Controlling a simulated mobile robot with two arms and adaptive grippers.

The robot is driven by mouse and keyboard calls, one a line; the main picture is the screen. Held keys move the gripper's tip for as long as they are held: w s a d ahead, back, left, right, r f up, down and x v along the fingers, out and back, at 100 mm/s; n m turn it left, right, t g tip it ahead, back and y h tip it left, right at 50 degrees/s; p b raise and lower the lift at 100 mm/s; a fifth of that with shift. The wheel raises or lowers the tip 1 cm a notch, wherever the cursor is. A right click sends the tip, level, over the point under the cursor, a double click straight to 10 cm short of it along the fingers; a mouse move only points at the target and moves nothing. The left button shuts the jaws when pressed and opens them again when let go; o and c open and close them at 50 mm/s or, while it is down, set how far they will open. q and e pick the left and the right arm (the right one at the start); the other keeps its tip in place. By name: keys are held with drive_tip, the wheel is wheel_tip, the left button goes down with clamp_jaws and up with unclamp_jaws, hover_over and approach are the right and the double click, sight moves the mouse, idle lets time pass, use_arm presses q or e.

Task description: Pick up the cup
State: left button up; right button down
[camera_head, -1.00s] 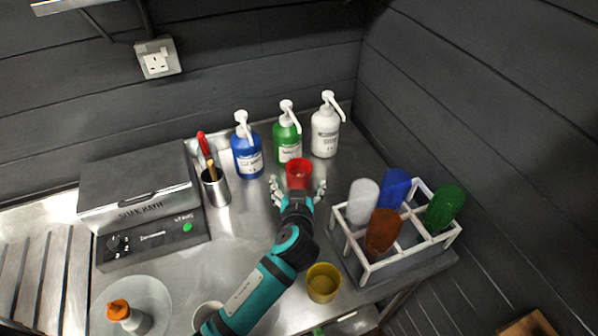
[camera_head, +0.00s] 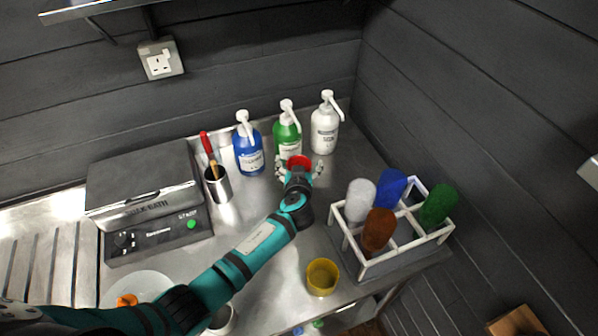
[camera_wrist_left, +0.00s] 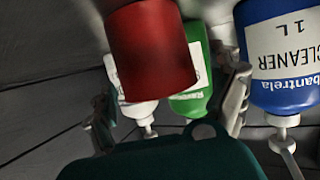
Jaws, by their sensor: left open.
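The red cup (camera_head: 298,161) stands at the back of the steel counter, in front of the green bottle. My left gripper (camera_head: 300,170) is open at the cup, with fingers to either side, and its hand hides the cup's lower part. In the left wrist view the red cup (camera_wrist_left: 152,45) is large and lies between the spread fingers (camera_wrist_left: 170,100). I cannot tell whether a finger touches it. A yellow cup (camera_head: 322,278) stands near the counter's front edge. A pale cup (camera_head: 222,320) is partly hidden by my left arm. My right gripper is out of view.
Blue (camera_head: 248,152), green (camera_head: 287,133) and white (camera_head: 325,128) pump bottles stand close behind the red cup. A metal tool holder (camera_head: 218,186) and a wax bath (camera_head: 145,195) are at left. A white rack (camera_head: 405,255) of coloured bottles is at right.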

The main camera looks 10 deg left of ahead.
use_arm(q)
drive_tip(key=shift+c, duration=1.4)
drive_tip(key=c, duration=1)
drive_tip(key=shift+c, duration=0.2)
drive_tip(key=shift+r, duration=0.15)
drive_tip(key=shift+r+b, duration=0.5)
drive_tip(key=shift+r, duration=0.9)
drive_tip(key=shift+s+r, duration=0.15)
drive_tip(key=shift+s, duration=0.1)
drive_tip(key=f+b+v, duration=0.1)
drive_tip(key=v, duration=0.4)
drive_tip(key=s+f+b+v, duration=0.1)
drive_tip(key=b+v, duration=0.1)
drive_tip(key=v, duration=0.3)
drive_tip(key=f+b+v, duration=0.1)
drive_tip(key=v, duration=0.4)
drive_tip(key=shift+s+a+f+b, duration=0.1)
drive_tip(key=shift+s+f+b, duration=0.15)
drive_tip(key=shift+b, duration=0.15)
